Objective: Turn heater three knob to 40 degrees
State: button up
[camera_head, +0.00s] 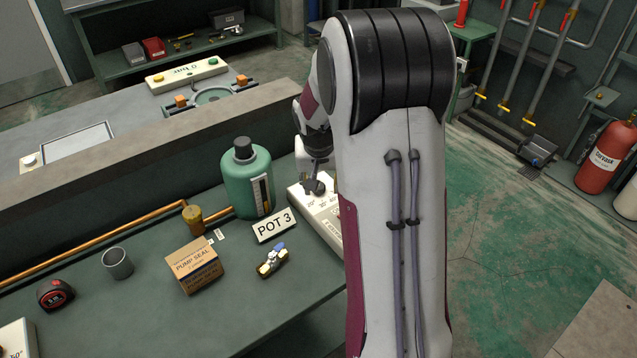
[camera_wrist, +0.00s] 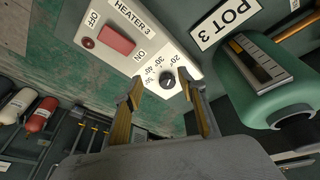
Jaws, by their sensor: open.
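The heater three box is white and labelled HEATER 3 in the wrist view (camera_wrist: 118,28). It has a red switch (camera_wrist: 116,39) between OFF and ON. Its small black knob (camera_wrist: 167,79) sits beside degree marks that run from 20 to 50. I cannot tell for certain which mark the knob points at. My gripper (camera_wrist: 160,77) is open, with one fingertip on each side of the knob and no clear contact. In the head view the heater box (camera_head: 322,212) stands on the bench, its right part hidden by my arm.
A green pot (camera_head: 248,182) stands left of the heater box, with a POT 3 sign (camera_head: 273,226) in front. A valve fitting (camera_head: 272,261), a pump seal box (camera_head: 194,266), a grey cup (camera_head: 118,264) and a tape measure (camera_head: 55,294) lie farther left on the bench.

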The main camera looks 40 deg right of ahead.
jog(key=w+r, duration=0.1)
jog(key=w+d+m+t, duration=0.1)
jog(key=w, duration=0.1)
jog(key=shift+r, duration=0.35)
jog(key=shift+d+f, duration=0.1)
jog(key=shift+f, duration=0.05)
jog(key=shift+x, duration=3.7)
jog(key=shift+w+d, duration=0.1)
jog(key=shift+d, duration=0.05)
jog(key=shift+c, duration=0.3)
jog(key=c, duration=1)
